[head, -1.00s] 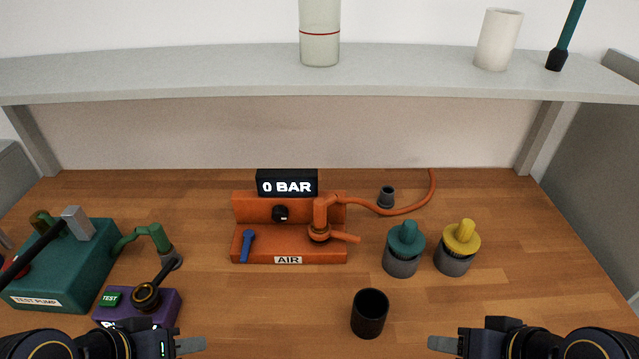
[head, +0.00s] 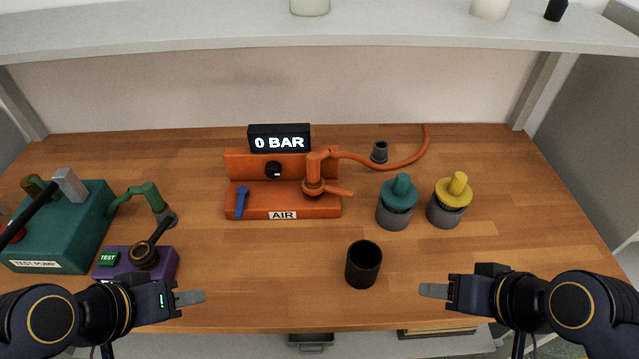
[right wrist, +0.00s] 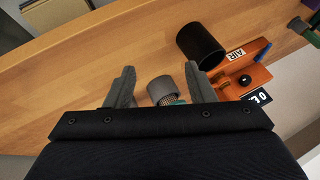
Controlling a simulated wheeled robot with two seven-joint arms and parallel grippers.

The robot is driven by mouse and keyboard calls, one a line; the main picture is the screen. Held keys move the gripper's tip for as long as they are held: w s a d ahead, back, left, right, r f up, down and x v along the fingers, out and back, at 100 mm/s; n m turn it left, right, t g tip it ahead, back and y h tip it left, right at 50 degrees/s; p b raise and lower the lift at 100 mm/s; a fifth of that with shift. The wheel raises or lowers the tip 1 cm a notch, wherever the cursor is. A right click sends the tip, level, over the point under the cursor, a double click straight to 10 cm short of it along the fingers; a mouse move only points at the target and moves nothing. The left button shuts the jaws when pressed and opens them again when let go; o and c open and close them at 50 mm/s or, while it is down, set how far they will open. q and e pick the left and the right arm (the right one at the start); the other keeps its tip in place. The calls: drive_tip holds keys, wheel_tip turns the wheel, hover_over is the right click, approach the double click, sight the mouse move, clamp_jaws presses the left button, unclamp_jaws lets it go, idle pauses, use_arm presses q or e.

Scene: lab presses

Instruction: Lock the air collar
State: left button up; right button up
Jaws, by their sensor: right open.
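The orange air station (head: 262,208), labelled AIR, stands at the middle of the bench. Its orange collar (head: 313,187) sits at the right of the base, with a lever sticking out to the right and an orange hose leaving its top. A blue lever (head: 241,203) stands at the left of the base. The display (head: 279,139) reads 0 BAR. My left gripper (head: 190,297) is near the front edge, seen side-on, so its opening is unclear. My right gripper (head: 433,290) is open and empty, front right of the station; its parted fingers (right wrist: 160,88) show in the right wrist view.
A black cup (head: 363,266) stands between the right gripper and the station. Teal-topped (head: 396,205) and yellow-topped (head: 449,203) canisters stand right of the station. A green test pump (head: 60,228) and purple test block (head: 135,263) are at left. A shelf (head: 400,42) spans the back.

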drive_tip(key=shift+w+r, duration=0.25)
drive_tip(key=c, duration=0.5)
drive_tip(key=shift+g+h, duration=0.4)
drive_tip(key=shift+g, duration=0.2)
drive_tip(key=w+r, duration=0.1)
drive_tip(key=w+r+p, duration=0.1)
drive_tip(key=w, duration=0.1)
drive_tip(key=w+r, duration=0.1)
drive_tip(key=w, duration=0.1)
drive_tip(key=shift+w+d+r, duration=0.1)
drive_tip(key=shift+d, duration=0.3)
clamp_jaws()
drive_tip(key=w+a+r+m+h+p, duration=0.1)
drive_tip(key=w+a+h, duration=0.1)
drive_tip(key=w+a, duration=0.4)
drive_tip(key=w+a+r+m+h+p, duration=0.1)
drive_tip(key=w+a, duration=0.5)
drive_tip(key=w, duration=1)
drive_tip(key=shift+g+h+p, duration=0.4)
drive_tip(key=shift+h+p, duration=0.15)
drive_tip(key=shift+h, duration=0.05)
